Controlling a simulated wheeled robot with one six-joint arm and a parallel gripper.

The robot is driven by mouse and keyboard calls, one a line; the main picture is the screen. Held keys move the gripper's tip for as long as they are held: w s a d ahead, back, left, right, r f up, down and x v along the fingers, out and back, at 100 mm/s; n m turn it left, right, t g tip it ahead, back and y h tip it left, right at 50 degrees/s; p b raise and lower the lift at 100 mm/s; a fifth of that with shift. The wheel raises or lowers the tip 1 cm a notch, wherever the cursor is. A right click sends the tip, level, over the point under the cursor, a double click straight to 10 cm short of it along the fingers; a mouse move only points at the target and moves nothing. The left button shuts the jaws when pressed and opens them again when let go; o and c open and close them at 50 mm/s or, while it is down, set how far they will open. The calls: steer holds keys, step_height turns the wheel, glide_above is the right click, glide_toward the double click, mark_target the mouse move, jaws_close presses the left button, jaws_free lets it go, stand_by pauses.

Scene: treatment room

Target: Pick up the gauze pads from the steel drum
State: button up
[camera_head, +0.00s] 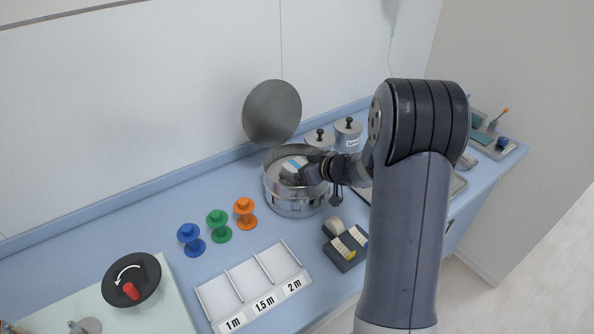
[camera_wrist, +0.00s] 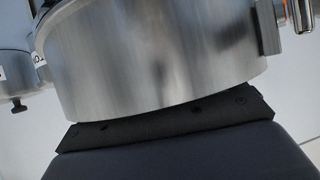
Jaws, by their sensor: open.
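The steel drum (camera_head: 292,204) stands open on the blue counter, its round lid (camera_head: 272,112) tilted up behind it. The gauze pads (camera_head: 293,163), white with a blue band, show inside the drum near its mouth. My gripper (camera_head: 291,177) reaches into the drum's mouth from the right, beside the pads. It is open, and its dark fingers partly cover the pads. I cannot tell whether they touch. The wrist view shows the drum's outer wall (camera_wrist: 150,60) close up; the pads and fingertips are hidden there.
Two lidded steel canisters (camera_head: 348,134) stand behind the drum. Blue, green and orange spools (camera_head: 244,213) stand to its left. A white tray with length labels (camera_head: 252,285) and a dark block with rolls (camera_head: 345,246) lie in front.

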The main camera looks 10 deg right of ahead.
steer(key=c, duration=1)
